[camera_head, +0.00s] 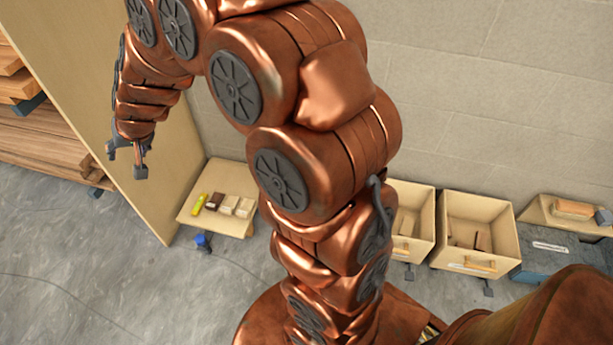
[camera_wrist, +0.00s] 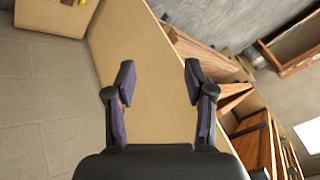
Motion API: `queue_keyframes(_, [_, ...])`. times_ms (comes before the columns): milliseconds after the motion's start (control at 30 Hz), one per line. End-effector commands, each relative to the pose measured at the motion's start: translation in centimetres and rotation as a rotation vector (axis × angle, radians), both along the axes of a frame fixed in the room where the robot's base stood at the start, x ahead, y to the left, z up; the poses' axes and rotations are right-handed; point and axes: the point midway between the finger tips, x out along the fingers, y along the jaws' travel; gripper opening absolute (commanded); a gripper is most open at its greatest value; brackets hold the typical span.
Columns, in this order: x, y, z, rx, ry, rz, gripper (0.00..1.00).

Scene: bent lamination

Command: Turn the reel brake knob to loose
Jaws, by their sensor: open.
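I cannot make out a reel or a brake knob in either view. My gripper (camera_head: 126,161) hangs at the upper left of the head view, in front of a tall tan panel (camera_head: 110,95). In the wrist view my gripper (camera_wrist: 160,76) has its two dark fingers spread wide apart. Nothing is between them, and the same kind of tan panel (camera_wrist: 150,100) fills the view behind. A small blue item (camera_head: 203,241) shows at the front of a low shelf, too small to identify. My arm hides the middle of the head view.
The low shelf (camera_head: 220,225) holds a yellow item (camera_head: 199,204) and several small blocks. Two tan bins (camera_head: 475,220) (camera_head: 410,215) stand along the wall. Stacked timber (camera_head: 45,145) lies left of the panel. Grey floor (camera_head: 90,285) is open at lower left, crossed by a thin cable.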

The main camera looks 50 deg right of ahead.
Motion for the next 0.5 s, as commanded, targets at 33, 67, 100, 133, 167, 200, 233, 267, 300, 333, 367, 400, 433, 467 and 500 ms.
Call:
queue_keyframes(33, [1.7, -0.7, -2.1, 0.003, -0.02, -0.038, 0.54])
queue_keyframes(67, [2.7, -1.1, -2.7, 0.005, -0.036, -0.061, 0.54])
queue_keyframes(100, [4.2, -1.8, -3.6, 0.005, -0.06, -0.096, 0.54])
queue_keyframes(133, [5.1, -2.3, -4.3, 0.004, -0.074, -0.12, 0.54])
queue_keyframes(167, [6.1, -2.9, -5.0, 0.004, -0.088, -0.147, 0.54])
queue_keyframes(200, [7.3, -3.7, -5.8, 0.0, -0.11, -0.182, 0.54])
queue_keyframes(233, [8.1, -4.3, -6.7, -0.003, -0.121, -0.208, 0.54])
queue_keyframes(267, [8.9, -5.0, -7.5, -0.006, -0.133, -0.235, 0.54])
queue_keyframes(300, [9.9, -6.0, -8.6, -0.013, -0.151, -0.273, 0.54])
queue_keyframes(333, [10.6, -6.7, -9.4, -0.017, -0.162, -0.3, 0.54])
queue_keyframes(367, [11.4, -7.5, -10.1, -0.024, -0.175, -0.328, 0.54])
queue_keyframes(400, [12.3, -8.6, -11.3, -0.033, -0.19, -0.368, 0.54])
queue_keyframes(433, [12.9, -9.4, -12.2, -0.04, -0.2, -0.394, 0.54])
queue_keyframes(467, [13.5, -10.3, -12.9, -0.049, -0.214, -0.426, 0.54])
queue_keyframes(500, [14.1, -11.5, -14.1, -0.062, -0.226, -0.463, 0.54])
